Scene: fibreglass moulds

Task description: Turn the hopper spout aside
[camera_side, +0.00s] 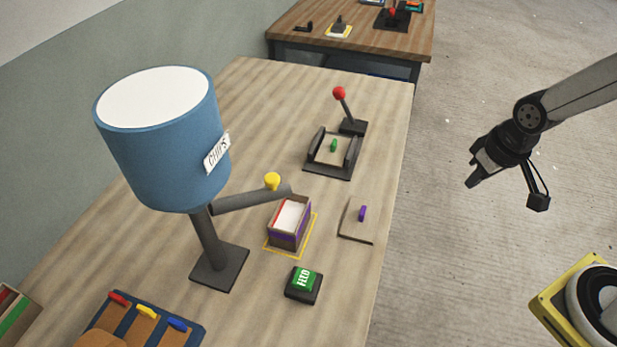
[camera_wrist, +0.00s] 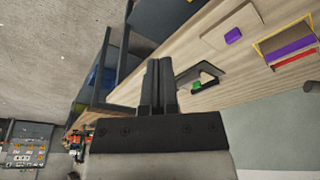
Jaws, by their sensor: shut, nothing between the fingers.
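The blue hopper (camera_side: 170,150) marked CHIPS stands on a dark post and base at the left of the table in the side view. Its grey spout (camera_side: 240,199) reaches right from the post, with a yellow knob (camera_side: 272,181) on top near its end. The spout's end is over or close to the back of an open box (camera_side: 290,222) with purple sides. My gripper (camera_side: 474,172) is off the table's right edge, well apart from the spout. In the wrist view my gripper (camera_wrist: 159,64) is shut and empty; the hopper does not show there.
A green FEED button (camera_side: 304,284) sits in front of the box. A flat panel with a purple knob (camera_side: 362,213) and a red-topped lever (camera_side: 339,94) stand to the right. A yellow-framed machine (camera_side: 560,300) is at lower right. The air between gripper and table is clear.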

